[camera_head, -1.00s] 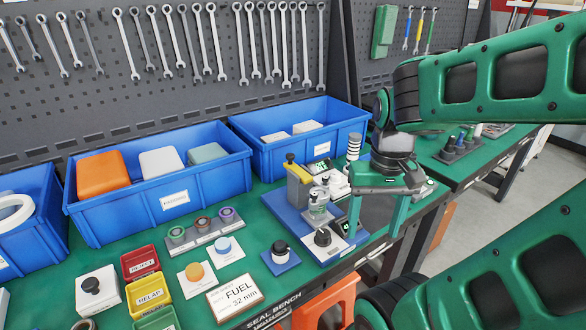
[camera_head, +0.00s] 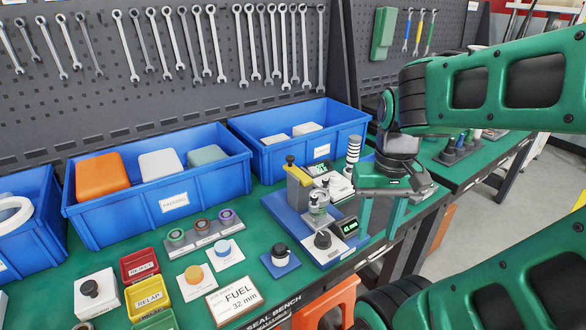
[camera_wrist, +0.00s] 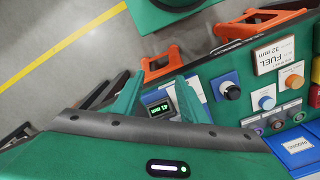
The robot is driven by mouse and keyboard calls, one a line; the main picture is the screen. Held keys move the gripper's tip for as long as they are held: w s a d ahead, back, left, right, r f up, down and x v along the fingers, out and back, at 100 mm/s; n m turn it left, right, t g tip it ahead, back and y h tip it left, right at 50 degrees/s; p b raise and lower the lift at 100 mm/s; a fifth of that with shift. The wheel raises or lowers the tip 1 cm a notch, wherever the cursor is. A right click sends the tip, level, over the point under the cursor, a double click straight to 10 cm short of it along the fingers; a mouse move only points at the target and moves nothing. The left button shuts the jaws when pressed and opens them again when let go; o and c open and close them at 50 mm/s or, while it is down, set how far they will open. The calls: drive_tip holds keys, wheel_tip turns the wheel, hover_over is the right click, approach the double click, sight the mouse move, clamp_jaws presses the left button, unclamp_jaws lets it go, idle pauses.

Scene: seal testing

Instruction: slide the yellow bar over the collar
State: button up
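The yellow bar (camera_head: 298,186) stands upright with a black knob on top, at the back left of a blue-based test fixture (camera_head: 293,222). A small metal and clear cylindrical part (camera_head: 318,207), possibly holding the collar, stands just right of the bar; I cannot make out the collar clearly. My gripper (camera_head: 382,222) is right of the fixture, pointing down, apart from the bar. Its two fingers are spread with nothing seen between them. In the wrist view, my gripper (camera_wrist: 158,92) shows open fingers, with the fixture's lit display (camera_wrist: 159,108) behind the gap. The bar is hidden there.
Blue bins (camera_head: 160,205) line the back of the bench. A black-knobbed block on a blue pad (camera_head: 281,262), a FUEL card (camera_head: 233,300) and a ring rack (camera_head: 205,235) lie left of the fixture. A striped post (camera_head: 353,152) stands behind it.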

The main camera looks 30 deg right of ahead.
drive_tip(key=w+d+r+h, duration=0.1)
drive_tip(key=w+d+r, duration=0.15)
drive_tip(key=w, duration=0.35)
drive_tip(key=m+t+h, duration=0.2)
drive_tip(key=t, duration=0.1)
approach(290, 157)
drive_tip(key=x, duration=0.8)
drive_tip(key=shift+w, duration=0.1)
drive_tip(key=shift+t, duration=0.3)
clamp_jaws()
